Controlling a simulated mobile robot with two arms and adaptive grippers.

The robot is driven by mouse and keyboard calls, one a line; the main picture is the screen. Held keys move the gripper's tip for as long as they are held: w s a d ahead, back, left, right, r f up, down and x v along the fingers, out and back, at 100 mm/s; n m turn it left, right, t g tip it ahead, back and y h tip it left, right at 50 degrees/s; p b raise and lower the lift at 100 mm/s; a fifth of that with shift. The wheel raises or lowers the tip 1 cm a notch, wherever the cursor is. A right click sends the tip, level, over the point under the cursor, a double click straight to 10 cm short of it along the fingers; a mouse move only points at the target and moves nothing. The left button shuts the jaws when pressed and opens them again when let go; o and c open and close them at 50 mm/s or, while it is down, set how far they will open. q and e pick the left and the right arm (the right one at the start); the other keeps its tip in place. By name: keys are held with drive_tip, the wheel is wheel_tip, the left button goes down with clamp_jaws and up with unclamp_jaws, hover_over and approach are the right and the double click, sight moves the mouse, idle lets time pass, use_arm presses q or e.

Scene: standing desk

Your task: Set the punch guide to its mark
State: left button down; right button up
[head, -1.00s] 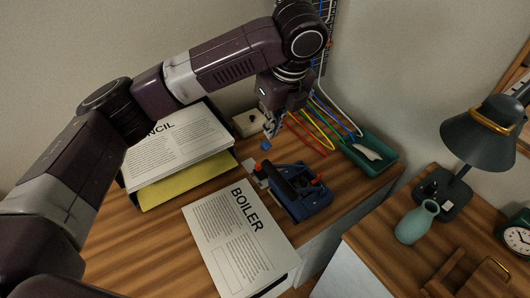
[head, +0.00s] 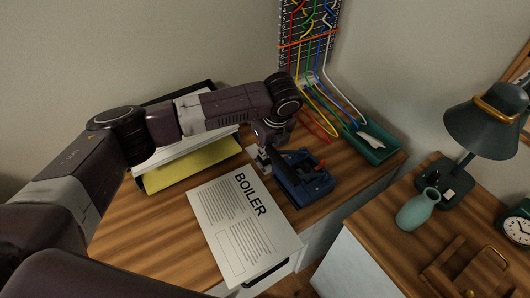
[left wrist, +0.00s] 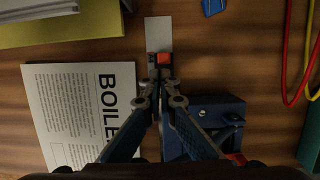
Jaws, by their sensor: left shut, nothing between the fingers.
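The blue hole punch (head: 308,182) sits on the desk beside the BOILER sheet. In the left wrist view its blue body (left wrist: 215,112) is partly hidden behind my fingers. A pale guide strip (left wrist: 158,32) sticks out from the punch, with a small orange block (left wrist: 163,58) on it. My left gripper (head: 265,166) is low at the strip end of the punch, pointing down. In the left wrist view its fingertips (left wrist: 158,75) are shut and empty, right beside the orange block. I cannot tell whether they touch it. My right gripper is not in view.
The BOILER sheet (head: 240,228) lies in front of the punch. A yellow folder (head: 190,165) under papers is at the left. Coloured cables (head: 318,115) and a green tray (head: 372,146) are behind.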

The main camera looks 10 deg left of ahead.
sight(266, 163)
use_arm(q)
drive_tip(key=shift+a+f, duration=0.1)
drive_tip(key=shift+f, duration=0.45)
drive_tip(key=shift+w, duration=0.1)
drive_tip(key=shift+w+a, duration=0.2)
drive_tip(key=shift+a, duration=0.05)
drive_tip(key=w+a, duration=0.2)
drive_tip(key=shift+w+a+p, duration=0.3)
drive_tip(key=shift+w+a, duration=0.05)
drive_tip(key=shift+a, duration=0.05)
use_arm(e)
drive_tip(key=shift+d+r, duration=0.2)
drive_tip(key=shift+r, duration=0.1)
use_arm(q)
drive_tip(key=shift+r, duration=0.1)
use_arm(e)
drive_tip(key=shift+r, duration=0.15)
use_arm(q)
drive_tip(key=p+v, duration=2)
drive_tip(key=p, duration=0.1)
drive_tip(key=shift+p, duration=0.35)
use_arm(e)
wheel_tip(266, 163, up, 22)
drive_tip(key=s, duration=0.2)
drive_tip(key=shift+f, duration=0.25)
